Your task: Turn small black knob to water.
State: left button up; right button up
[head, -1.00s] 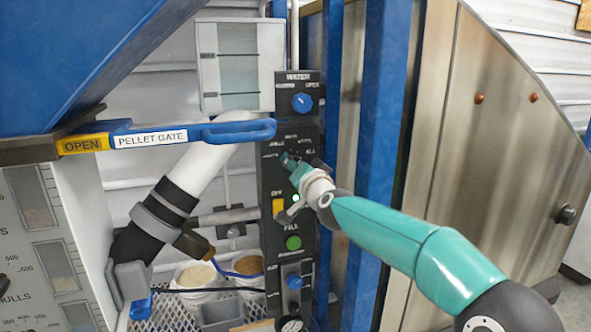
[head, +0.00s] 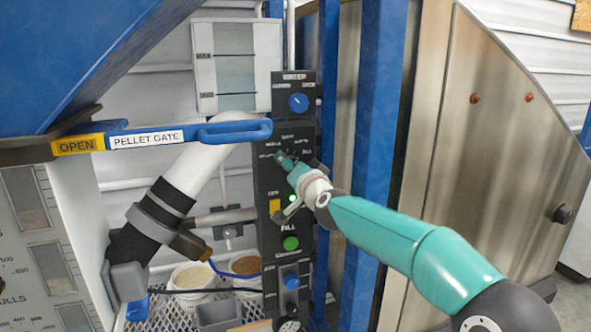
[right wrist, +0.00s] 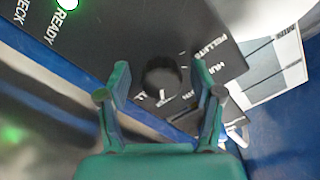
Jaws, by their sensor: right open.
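The small black knob (right wrist: 160,77) is on the black control panel (head: 268,185), with PELLETS and HULLS lettered beside it. In the right wrist view it lies between the two fingertips of my right gripper (right wrist: 162,82), with a gap on each side. The fingers are open and hold nothing. In the head view my right gripper (head: 298,160) is at the panel's selector, below the blue WATER knob (head: 298,103), and mostly covers the black knob. Which label the knob points to is unclear. My left gripper is not in view.
A yellow switch (head: 274,207) and a green FILL button (head: 291,243) sit below the gripper on the panel. The blue PELLET GATE handle (head: 235,131) reaches close to the panel's left edge. A blue post (head: 376,120) stands to the right.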

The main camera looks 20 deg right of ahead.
jog(key=shift+s, duration=0.15)
jog(key=s, duration=1.1)
jog(key=shift+s+d, duration=0.2)
jog(key=shift+s, duration=0.1)
